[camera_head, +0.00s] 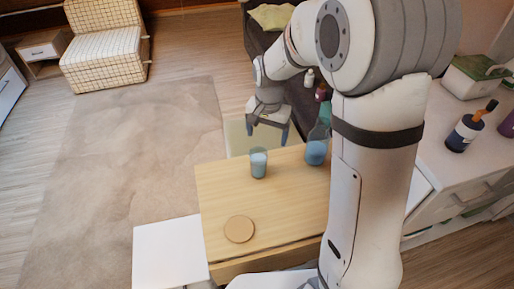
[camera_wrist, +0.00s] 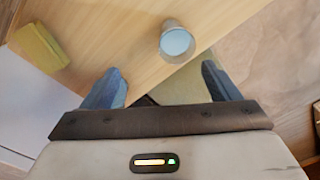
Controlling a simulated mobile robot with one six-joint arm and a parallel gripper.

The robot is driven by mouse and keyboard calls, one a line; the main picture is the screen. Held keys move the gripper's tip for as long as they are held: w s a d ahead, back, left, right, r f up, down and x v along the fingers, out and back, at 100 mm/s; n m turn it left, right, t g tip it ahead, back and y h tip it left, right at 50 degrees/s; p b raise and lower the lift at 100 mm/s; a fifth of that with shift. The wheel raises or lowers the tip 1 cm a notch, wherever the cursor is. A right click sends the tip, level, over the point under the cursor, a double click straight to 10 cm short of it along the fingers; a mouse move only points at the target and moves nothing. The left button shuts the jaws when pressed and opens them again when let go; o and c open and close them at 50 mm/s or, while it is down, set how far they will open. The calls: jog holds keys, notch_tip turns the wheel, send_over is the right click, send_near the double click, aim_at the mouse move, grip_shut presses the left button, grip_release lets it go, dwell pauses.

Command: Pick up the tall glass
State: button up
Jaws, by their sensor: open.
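A clear, bluish tall glass (camera_head: 259,163) stands upright near the far edge of the wooden table (camera_head: 215,190). In the wrist view the glass (camera_wrist: 176,42) shows from above, ahead of the fingers and roughly between their lines. My gripper (camera_head: 268,134) is open and empty, beyond the table's far edge and apart from the glass. In the wrist view its two blue-grey fingers are spread wide, and the gripper (camera_wrist: 163,84) has nothing between them.
A blue bottle-like vessel (camera_head: 317,150) stands right of the glass, partly behind my arm. A round tan disc (camera_head: 239,229) lies near the table's front. A yellow block (camera_wrist: 40,47) is at left in the wrist view. Table space left of the glass is clear.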

jog(key=m, duration=0.1)
send_over(259, 153)
jog(key=f, duration=0.6)
jog(key=shift+w+a+b, duration=0.2)
jog(key=shift+a+b, duration=0.15)
jog(key=shift+b, duration=0.05)
jog(key=shift+f, duration=0.35)
jog(key=f, duration=0.7)
jog(key=shift+s+d+f+b, duration=0.15)
jog(key=shift+s+d+b, duration=0.1)
jog(key=shift+s+b, duration=0.05)
jog(key=c, duration=1.1)
